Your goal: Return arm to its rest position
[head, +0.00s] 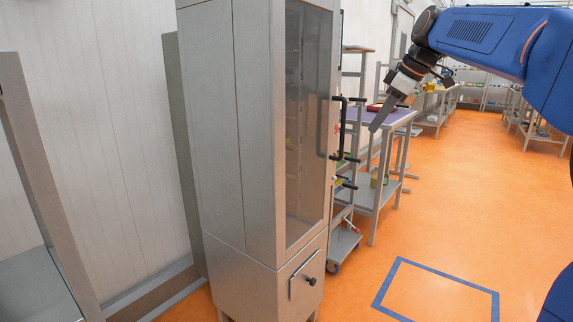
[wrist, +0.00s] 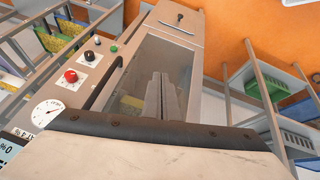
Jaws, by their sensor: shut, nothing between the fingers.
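My gripper (head: 379,123) hangs from the end of my blue arm at the upper right of the head view, pointing down and left. It is shut with nothing in it, and it is apart from the tall cabinet in the picture. In the wrist view my gripper's grey fingers (wrist: 161,90) lie together, in line with the cabinet's glass door behind them.
A purple-topped table (head: 397,117) and a wheeled cart (head: 343,243) stand behind. The orange floor (head: 470,200) at right is mostly clear, with a blue taped outline (head: 440,278).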

